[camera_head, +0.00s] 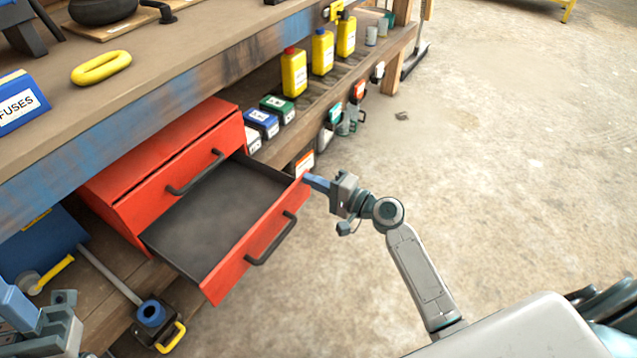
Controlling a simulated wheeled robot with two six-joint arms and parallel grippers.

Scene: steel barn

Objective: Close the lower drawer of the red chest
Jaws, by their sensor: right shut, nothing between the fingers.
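The red chest (128,172) stands on the shelf under the bench top. Its lower drawer (232,283) is pulled far out and looks empty, with a dark grey inside and a black bar handle (272,240) on its red front. The upper drawer (165,192) is shut. My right gripper (308,180) is shut and empty, with its blue fingertips at the right end of the lower drawer's front; whether they touch it I cannot tell. Part of my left gripper (42,325) shows at the lower left corner; its fingertips are not clear.
Yellow bottles (294,72) and small labelled boxes (277,106) stand on the shelf right of the chest. A yellow ring (101,67) and a blue fuses box (20,103) lie on the bench top (165,45). The concrete floor (520,150) at right is clear.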

